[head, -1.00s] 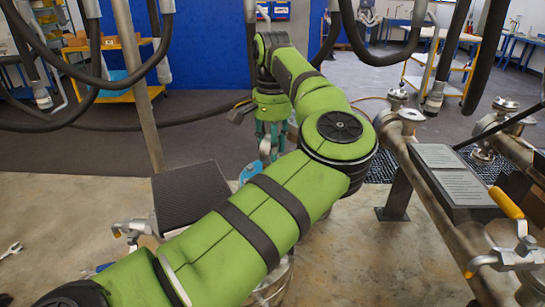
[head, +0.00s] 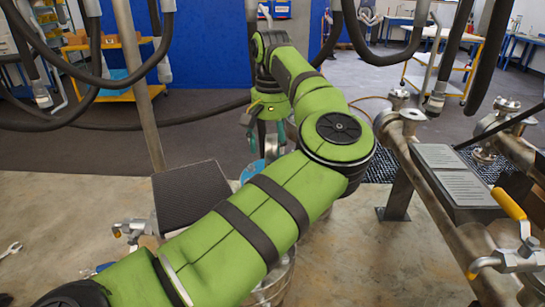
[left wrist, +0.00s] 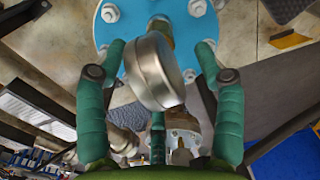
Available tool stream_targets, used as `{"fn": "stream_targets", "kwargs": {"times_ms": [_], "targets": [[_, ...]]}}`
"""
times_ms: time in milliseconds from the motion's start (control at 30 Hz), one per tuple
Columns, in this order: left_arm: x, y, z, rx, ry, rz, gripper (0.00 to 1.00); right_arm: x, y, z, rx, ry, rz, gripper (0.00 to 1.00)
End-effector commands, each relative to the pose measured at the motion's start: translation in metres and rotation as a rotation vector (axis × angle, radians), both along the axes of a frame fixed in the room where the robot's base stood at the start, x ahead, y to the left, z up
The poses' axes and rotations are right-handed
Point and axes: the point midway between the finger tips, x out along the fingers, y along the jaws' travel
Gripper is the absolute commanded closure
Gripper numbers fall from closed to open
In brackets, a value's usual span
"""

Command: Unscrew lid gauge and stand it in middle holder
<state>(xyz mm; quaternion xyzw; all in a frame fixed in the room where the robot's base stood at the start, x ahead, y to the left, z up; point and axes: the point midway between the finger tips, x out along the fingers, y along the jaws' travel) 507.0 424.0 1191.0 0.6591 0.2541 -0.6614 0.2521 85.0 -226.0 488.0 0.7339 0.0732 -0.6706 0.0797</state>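The gauge (left wrist: 157,72), a round silver case on a brass-coloured stem, sits at the blue bolted lid (left wrist: 180,12) in the left wrist view. I cannot tell how far its stem is in the lid. My left gripper (left wrist: 160,60) has its green fingers on both sides of the gauge, with gaps between fingertips and case, so it is open. In the head view my left gripper (head: 271,140) points down over the blue lid (head: 250,171), with the gauge (head: 271,149) partly hidden between the fingers. My arm hides most of the vessel (head: 272,283). I cannot make out the middle holder.
A dark ridged platform (head: 192,196) stands left of the vessel, with a yellow-handled valve (head: 130,231) below it. Pipework with a grey box (head: 450,180) and a yellow lever (head: 508,203) runs along the right. Black hoses (head: 100,75) hang at the upper left.

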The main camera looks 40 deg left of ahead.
Motion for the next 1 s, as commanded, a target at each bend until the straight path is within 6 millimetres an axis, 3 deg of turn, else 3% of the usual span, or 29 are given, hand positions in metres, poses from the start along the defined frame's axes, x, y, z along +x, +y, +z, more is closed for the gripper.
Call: {"fn": "stream_targets", "kwargs": {"times_ms": [533, 733, 1000], "targets": [[0.002, 0.0, 0.101, 0.003, -0.003, -0.001, 0.33, 0.0, 0.003, 0.0, 0.003, 0.0, -0.002, 0.38], [0.002, 0.0, 0.116, 0.004, -0.002, 0.001, 0.33, 0.0, 0.003, 0.0, 0.004, 0.0, -0.002, 0.38], [0.002, -0.001, 0.118, 0.004, -0.001, 0.002, 0.33, 0.0, 0.003, 0.0, 0.004, 0.0, -0.002, 0.38]]}}
